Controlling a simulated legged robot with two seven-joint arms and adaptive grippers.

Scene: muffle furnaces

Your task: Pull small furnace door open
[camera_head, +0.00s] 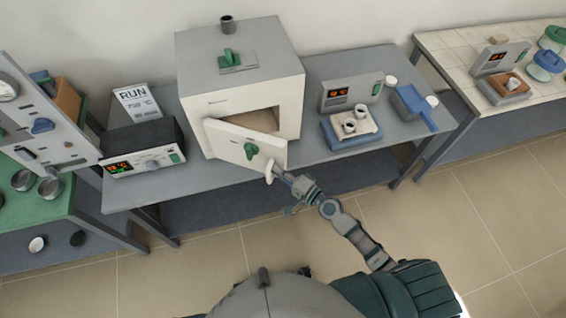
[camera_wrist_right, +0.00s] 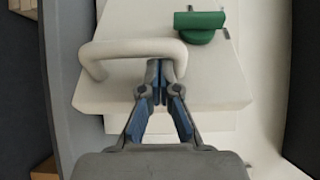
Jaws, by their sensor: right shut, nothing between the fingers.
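The small white furnace (camera_head: 243,90) stands on the grey bench. The door has a green latch (camera_head: 251,150) and a white loop handle (camera_head: 269,171). In the right wrist view the handle (camera_wrist_right: 120,48) is a pale bent bar beside the green latch (camera_wrist_right: 199,24). My right gripper (camera_head: 278,173) is at the handle. In the wrist view its blue fingertips (camera_wrist_right: 158,70) are together, at the handle's loop, with nothing between them. My left gripper is not in view.
A controller box (camera_head: 143,150) stands left of the furnace. The tiled floor (camera_head: 200,265) in front of the bench is clear.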

